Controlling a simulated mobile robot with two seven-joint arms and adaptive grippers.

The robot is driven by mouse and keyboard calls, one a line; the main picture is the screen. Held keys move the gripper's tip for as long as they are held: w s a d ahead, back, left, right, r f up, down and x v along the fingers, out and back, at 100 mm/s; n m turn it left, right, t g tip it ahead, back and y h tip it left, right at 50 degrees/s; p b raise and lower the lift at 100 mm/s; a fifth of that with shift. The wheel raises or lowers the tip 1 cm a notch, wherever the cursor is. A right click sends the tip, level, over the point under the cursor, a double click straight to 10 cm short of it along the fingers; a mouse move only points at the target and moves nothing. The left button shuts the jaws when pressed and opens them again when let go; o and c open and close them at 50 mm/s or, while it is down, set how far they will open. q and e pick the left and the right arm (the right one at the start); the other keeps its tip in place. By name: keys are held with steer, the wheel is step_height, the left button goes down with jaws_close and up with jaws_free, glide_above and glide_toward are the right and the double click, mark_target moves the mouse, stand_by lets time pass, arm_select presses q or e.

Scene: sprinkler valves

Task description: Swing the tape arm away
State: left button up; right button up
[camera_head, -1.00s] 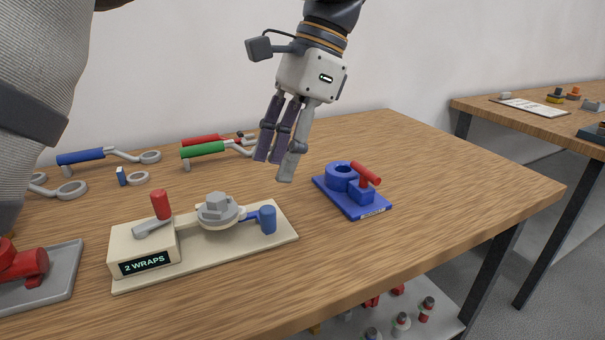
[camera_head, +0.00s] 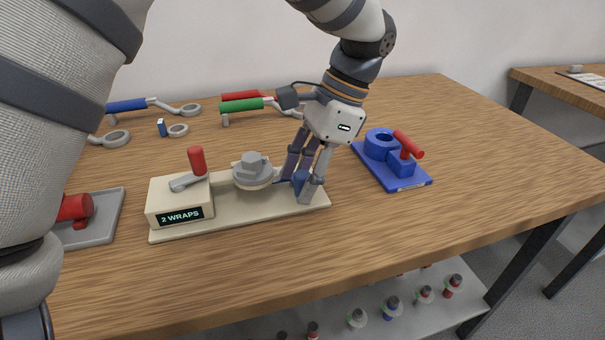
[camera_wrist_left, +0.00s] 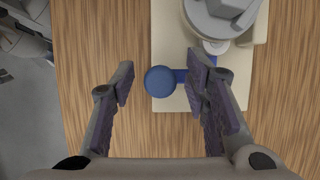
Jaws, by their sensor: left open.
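The tape station (camera_head: 235,207) is a cream base with a "2 WRAPS" display, a red-knobbed lever (camera_head: 196,162) and a grey valve piece (camera_head: 252,172) on a round seat. Its blue tape arm ends in an upright round blue post (camera_head: 300,181) at the base's right end. My left gripper (camera_head: 301,190) is open and pointing down around this post. In the left wrist view the post top (camera_wrist_left: 160,80) lies between the spread fingers, and the blue arm (camera_wrist_left: 183,76) runs right, partly behind a finger. I cannot tell whether any finger touches it. My right gripper is not in view.
A blue fixture with a red handle (camera_head: 390,160) stands right of the gripper. A grey tray with a red part (camera_head: 100,225) is at left. Blue and green-handled wrenches (camera_head: 242,104) lie behind. The front of the table (camera_head: 330,245) is clear.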

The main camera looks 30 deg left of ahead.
arm_select(q)
jaws_close()
steer(key=shift+w+n, duration=0.1)
steer(key=shift+n, duration=0.2)
steer(key=w+n, duration=0.1)
steer(key=n, duration=0.1)
steer(key=w+d+n+h, duration=0.1)
steer(key=n, duration=0.1)
steer(key=shift+g+h, duration=0.3)
steer(key=shift+g, duration=0.1)
steer(key=shift+w+n+h, duration=0.4)
steer(key=shift+w+n, duration=0.1)
steer(key=shift+n, duration=0.6)
steer(key=shift+w+n+h, duration=0.4)
steer(key=shift+w+n, duration=0.05)
steer(key=shift+n, duration=0.65)
steer(key=shift+b, duration=0.3)
jaws_free()
